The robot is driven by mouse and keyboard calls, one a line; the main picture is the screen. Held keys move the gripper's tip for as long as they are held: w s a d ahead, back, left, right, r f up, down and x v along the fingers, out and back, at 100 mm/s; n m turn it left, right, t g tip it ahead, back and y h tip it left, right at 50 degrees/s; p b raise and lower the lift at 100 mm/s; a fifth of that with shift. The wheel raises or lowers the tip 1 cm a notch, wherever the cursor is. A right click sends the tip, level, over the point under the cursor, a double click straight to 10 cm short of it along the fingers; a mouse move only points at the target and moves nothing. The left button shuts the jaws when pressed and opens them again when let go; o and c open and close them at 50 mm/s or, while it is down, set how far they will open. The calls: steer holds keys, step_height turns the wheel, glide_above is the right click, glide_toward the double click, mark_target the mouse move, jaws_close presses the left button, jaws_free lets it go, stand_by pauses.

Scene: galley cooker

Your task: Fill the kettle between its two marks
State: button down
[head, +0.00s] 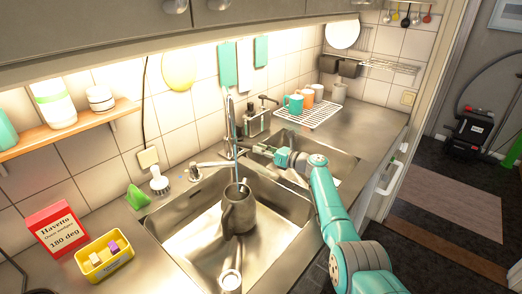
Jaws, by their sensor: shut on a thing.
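A grey kettle (240,212) stands in the left sink basin (185,225), under the tap (230,125). A thin pale-blue streak, which looks like running water, drops from the tap spout towards the kettle's top. The kettle's marks and water level cannot be made out. My gripper (262,150) reaches in from the right, beside the tap and above the right basin, clear of the kettle. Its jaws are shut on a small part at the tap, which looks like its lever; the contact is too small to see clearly.
A wire rack (308,114) with several mugs stands behind the right basin. A soap bottle (252,122) is behind the tap. A yellow tub (104,262), red box (58,231) and green object (137,197) stand at left. The right worktop (370,120) is clear.

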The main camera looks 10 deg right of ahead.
steer(key=shift+w, duration=0.1)
stand_by(0.3)
steer(key=c, duration=1)
jaws_free()
steer(key=shift+d, duration=0.15)
steer(key=v, duration=1.2)
steer(key=shift+w, duration=0.1)
